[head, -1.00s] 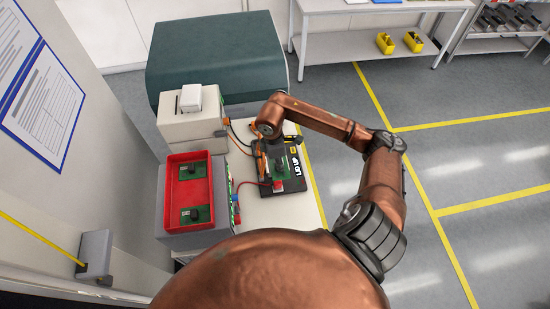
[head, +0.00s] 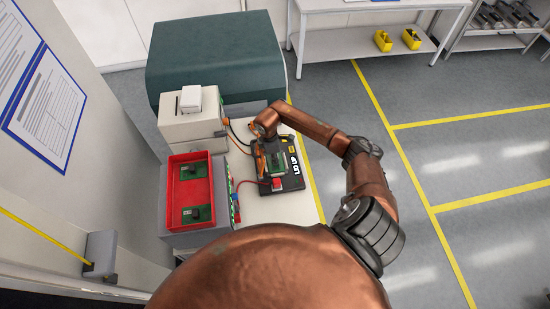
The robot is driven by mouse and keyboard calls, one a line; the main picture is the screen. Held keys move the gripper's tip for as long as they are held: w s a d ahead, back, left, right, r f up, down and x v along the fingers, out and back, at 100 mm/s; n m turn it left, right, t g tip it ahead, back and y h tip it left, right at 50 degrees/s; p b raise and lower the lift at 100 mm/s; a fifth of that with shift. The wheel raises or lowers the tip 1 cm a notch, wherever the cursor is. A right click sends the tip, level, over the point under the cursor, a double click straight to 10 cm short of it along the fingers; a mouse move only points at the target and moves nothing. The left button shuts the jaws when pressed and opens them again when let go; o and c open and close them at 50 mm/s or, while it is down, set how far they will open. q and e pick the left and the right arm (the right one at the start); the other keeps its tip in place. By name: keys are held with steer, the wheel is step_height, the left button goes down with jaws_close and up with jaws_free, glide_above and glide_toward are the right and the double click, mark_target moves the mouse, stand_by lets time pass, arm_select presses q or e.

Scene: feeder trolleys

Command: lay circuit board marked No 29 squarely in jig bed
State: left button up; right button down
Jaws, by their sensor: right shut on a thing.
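The jig (head: 289,188) is a black plate on the white bench, with a white "LID UP" label along its right side. A green circuit board (head: 277,168) shows over the jig's bed. Any number on it is too small to read. My right gripper (head: 268,165) comes down over the jig's left part and is shut on this board. The wrist and fingers partly hide the board and the bed, so I cannot tell whether the board touches the bed or lies square. My left gripper is not in view.
A red tray (head: 212,188) with two more green boards (head: 196,214) stands left of the jig. A red cable runs to a red block (head: 277,184) at the jig's front edge. A beige device (head: 190,123) stands behind the tray. The bench front is clear.

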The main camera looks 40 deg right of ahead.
steer(key=c, duration=1.8)
jaws_free()
steer(key=shift+f, duration=0.1)
steer(key=shift+c, duration=0.2)
steer(key=shift+r, duration=0.35)
step_height(320, 180, up, 12)
steer(key=a+b, duration=0.1)
steer(key=b, duration=0.2)
steer(key=shift+w+a+f, duration=0.15)
steer(key=shift+w+f, duration=0.05)
steer(key=shift+w, duration=0.15)
